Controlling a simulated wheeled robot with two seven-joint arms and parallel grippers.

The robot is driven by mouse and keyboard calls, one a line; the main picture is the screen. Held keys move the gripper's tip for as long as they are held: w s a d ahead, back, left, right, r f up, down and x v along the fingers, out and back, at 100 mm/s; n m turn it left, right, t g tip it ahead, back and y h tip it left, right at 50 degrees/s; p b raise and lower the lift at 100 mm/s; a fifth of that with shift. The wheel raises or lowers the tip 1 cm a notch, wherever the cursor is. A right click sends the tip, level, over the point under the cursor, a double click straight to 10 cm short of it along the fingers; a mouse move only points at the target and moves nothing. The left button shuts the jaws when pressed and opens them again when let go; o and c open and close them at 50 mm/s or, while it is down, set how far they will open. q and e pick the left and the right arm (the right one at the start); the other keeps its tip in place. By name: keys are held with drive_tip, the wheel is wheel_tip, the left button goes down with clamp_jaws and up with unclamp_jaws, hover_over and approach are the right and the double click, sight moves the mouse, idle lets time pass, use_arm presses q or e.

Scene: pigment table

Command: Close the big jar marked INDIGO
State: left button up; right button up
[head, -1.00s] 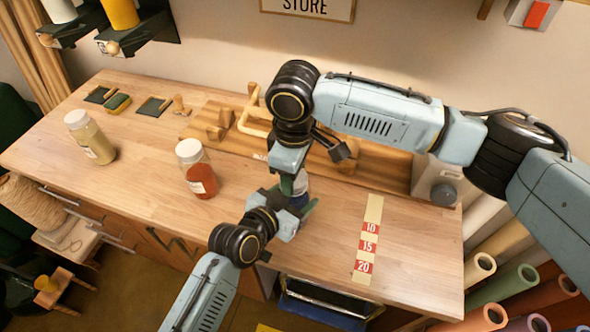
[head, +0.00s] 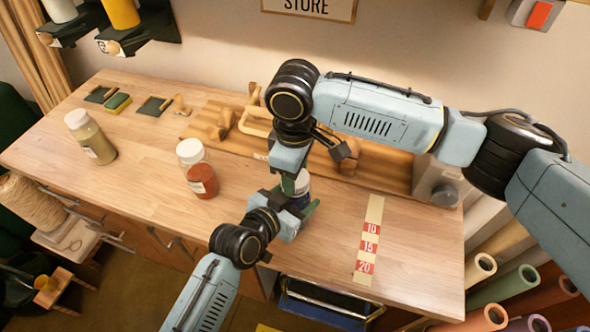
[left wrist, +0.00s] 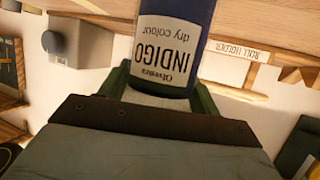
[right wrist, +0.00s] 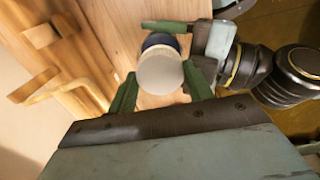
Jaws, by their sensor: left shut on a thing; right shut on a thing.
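The INDIGO jar (head: 304,187) stands upright near the front of the bench, mostly hidden by my grippers. In the left wrist view its blue body and white INDIGO label (left wrist: 168,45) show upside down. My left gripper (head: 298,212) is shut around the jar's body from the front. My right gripper (head: 291,184) points down from above, with its fingers on either side of the white lid (right wrist: 160,73), shut on it. In the right wrist view the lid is over the jar, whose dark blue edge (right wrist: 160,41) shows beyond it. I cannot tell how tightly the lid sits.
A jar of orange-red powder (head: 201,178) with a white lid stands to the left, and a jar of olive powder (head: 95,143) farther left. A numbered strip (head: 368,240) lies to the right. A wooden rack (head: 235,127) and a grey box (head: 437,180) are at the back.

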use_arm(q)
drive_tip(key=shift+w+a, duration=0.1)
drive_tip(key=shift+w, duration=0.05)
use_arm(e)
drive_tip(key=shift+s+r, duration=0.15)
drive_tip(key=shift+r, duration=0.15)
idle(0.5)
